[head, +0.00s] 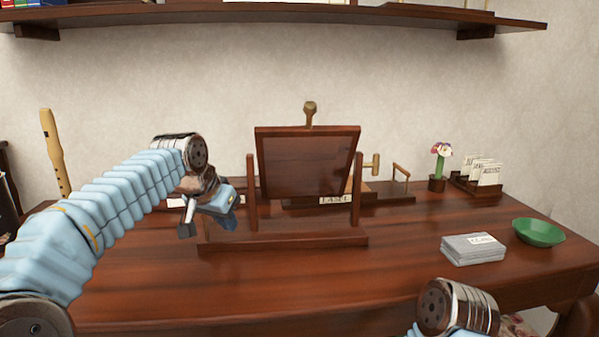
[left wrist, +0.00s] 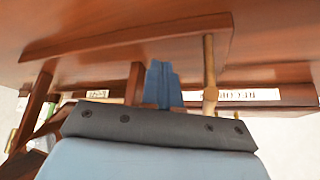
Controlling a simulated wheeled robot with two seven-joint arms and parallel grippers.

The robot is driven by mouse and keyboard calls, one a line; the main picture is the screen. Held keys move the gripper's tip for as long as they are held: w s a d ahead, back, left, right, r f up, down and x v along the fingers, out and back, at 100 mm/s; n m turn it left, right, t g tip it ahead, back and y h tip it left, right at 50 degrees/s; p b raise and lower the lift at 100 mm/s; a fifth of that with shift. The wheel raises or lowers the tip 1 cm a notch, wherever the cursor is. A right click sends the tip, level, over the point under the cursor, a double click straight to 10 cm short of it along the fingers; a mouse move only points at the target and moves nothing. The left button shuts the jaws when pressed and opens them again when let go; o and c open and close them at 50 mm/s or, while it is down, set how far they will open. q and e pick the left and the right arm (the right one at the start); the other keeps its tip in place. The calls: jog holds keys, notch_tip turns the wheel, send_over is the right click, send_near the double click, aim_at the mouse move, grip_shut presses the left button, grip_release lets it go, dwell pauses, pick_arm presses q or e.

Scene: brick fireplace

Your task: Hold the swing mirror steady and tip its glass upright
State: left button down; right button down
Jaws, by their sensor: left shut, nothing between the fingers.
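The swing mirror (head: 308,163) stands on the desk in the head view. Its panel hangs between two wooden posts (head: 251,195) on a flat base (head: 290,238). The panel leans, its top edge looking wider and nearer me, and it reflects dark red-brown wood. My left gripper (head: 222,203) is at the left post, shut and empty; I cannot tell whether it touches the wood. In the left wrist view its blue fingers (left wrist: 162,85) show beside a post (left wrist: 134,84). My right gripper is out of view; only part of my right arm shows at the bottom.
Behind the mirror are a wooden mallet (head: 375,164) and a lettered block. To the right are a flower pot (head: 437,184), a card holder (head: 488,175), a grey card stack (head: 472,249) and a green bowl (head: 539,232). A recorder (head: 54,150) stands left. The front desk is clear.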

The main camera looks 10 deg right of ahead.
pick_arm(q)
jog(key=shift+f+b, duration=0.75)
jog(key=shift+f, duration=0.25)
dwell(0.4)
